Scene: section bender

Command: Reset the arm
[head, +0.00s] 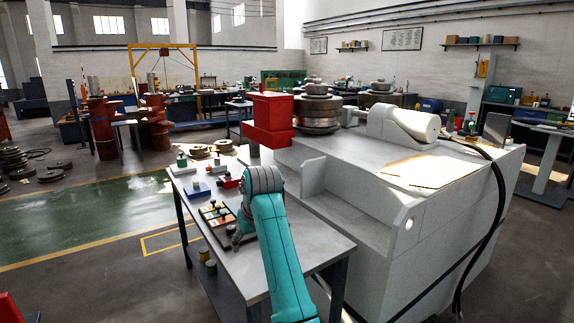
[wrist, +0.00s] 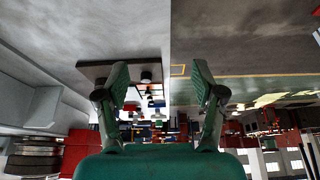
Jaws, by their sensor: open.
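My arm (head: 272,235) is teal with a grey joint and reaches out over the grey work table (head: 310,237). My gripper (head: 238,236) is partly hidden by the arm in the head view and hangs beside a dark tray with small coloured pieces (head: 214,214). In the wrist view my gripper (wrist: 160,82) shows two fingers spread wide apart with nothing between them. The wrist picture is upside down, with the tray (wrist: 95,70) showing behind the left finger. I cannot tell the exact height of the fingers above the table.
A large grey bending machine (head: 440,225) with a red block (head: 270,110) and stacked rollers (head: 318,112) stands right beside the table. A blue box (head: 197,189) and other small items sit at the table's far end. Green floor (head: 90,220) lies open to the left.

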